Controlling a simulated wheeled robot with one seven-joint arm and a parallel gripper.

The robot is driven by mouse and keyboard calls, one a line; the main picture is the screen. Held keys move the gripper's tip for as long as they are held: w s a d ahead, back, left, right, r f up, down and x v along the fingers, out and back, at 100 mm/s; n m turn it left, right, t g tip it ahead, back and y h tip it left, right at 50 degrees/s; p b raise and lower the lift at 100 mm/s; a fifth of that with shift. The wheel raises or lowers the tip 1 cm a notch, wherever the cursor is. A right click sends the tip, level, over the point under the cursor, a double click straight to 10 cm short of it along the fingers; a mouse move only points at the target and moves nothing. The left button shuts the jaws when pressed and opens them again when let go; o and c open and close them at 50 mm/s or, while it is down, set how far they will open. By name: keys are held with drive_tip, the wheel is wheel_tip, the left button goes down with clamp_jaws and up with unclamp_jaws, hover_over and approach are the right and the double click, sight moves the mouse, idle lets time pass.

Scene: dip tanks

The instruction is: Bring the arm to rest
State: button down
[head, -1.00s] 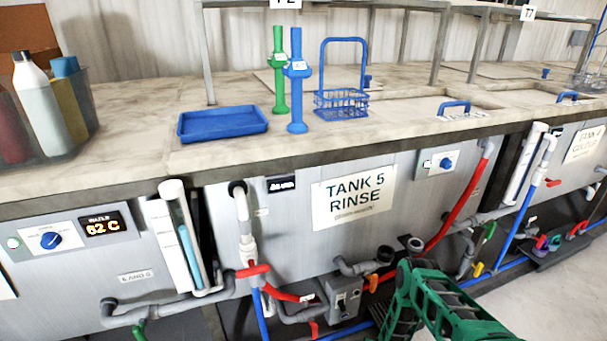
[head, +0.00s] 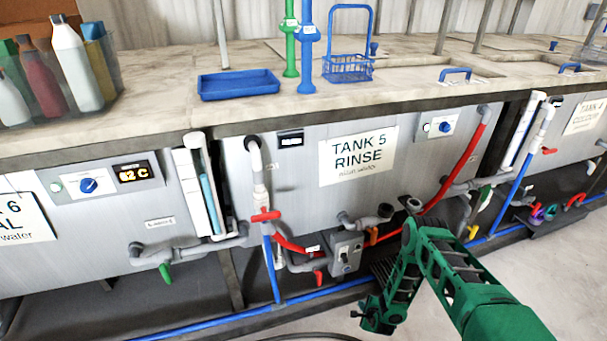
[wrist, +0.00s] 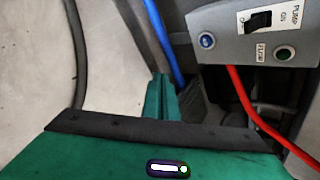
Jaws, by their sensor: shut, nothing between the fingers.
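My green arm (head: 430,265) shows at the lower right of the head view, bent with its forearm hanging down in front of the tank 5 front. My gripper (head: 372,318) is at its low end, close above the floor, left of the elbow. In the wrist view, my gripper's green fingers (wrist: 160,98) are together with nothing between them. They point over the floor near a blue pipe.
The grey pump box (head: 345,252) with a switch stands close to my arm; it also shows in the wrist view (wrist: 255,35). A red hose (wrist: 250,110) runs below it. A blue pipe (head: 215,323) lies along the floor. Open floor (head: 550,250) is at the right.

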drive_tip(key=w+d+r+n+g, duration=0.1)
drive_tip(key=w+d+r+n, duration=0.3)
drive_tip(key=r, duration=0.7)
drive_tip(key=w+d+r+n+g, duration=0.15)
drive_tip(key=w+d+r, duration=0.35)
drive_tip(key=r, duration=0.7)
drive_tip(key=s+d+r+n+g+h, duration=0.1)
drive_tip(key=s+d+r, duration=0.15)
drive_tip(key=r, duration=0.55)
drive_tip(key=s+d+r+n+h, duration=0.1)
drive_tip(key=d+r+n, duration=0.15)
drive_tip(key=r, duration=0.65)
drive_tip(key=s+d+r+n+g, duration=0.15)
drive_tip(key=d+r, duration=0.25)
drive_tip(key=r, duration=0.4)
drive_tip(key=s+d+r+n+g, duration=0.2)
drive_tip(key=s+d+r, duration=0.1)
drive_tip(key=s+r, duration=1.75)
drive_tip(key=s+a+r+n+g, duration=0.1)
drive_tip(key=s+a+r, duration=0.1)
drive_tip(key=s, duration=1)
drive_tip(key=s+a+r+n+y, duration=0.1)
drive_tip(key=s+a+r, duration=0.2)
drive_tip(key=s, duration=0.9)
drive_tip(key=shift+a+r+g, duration=0.15)
drive_tip(key=shift+r+g, duration=0.25)
drive_tip(key=shift+r, duration=0.05)
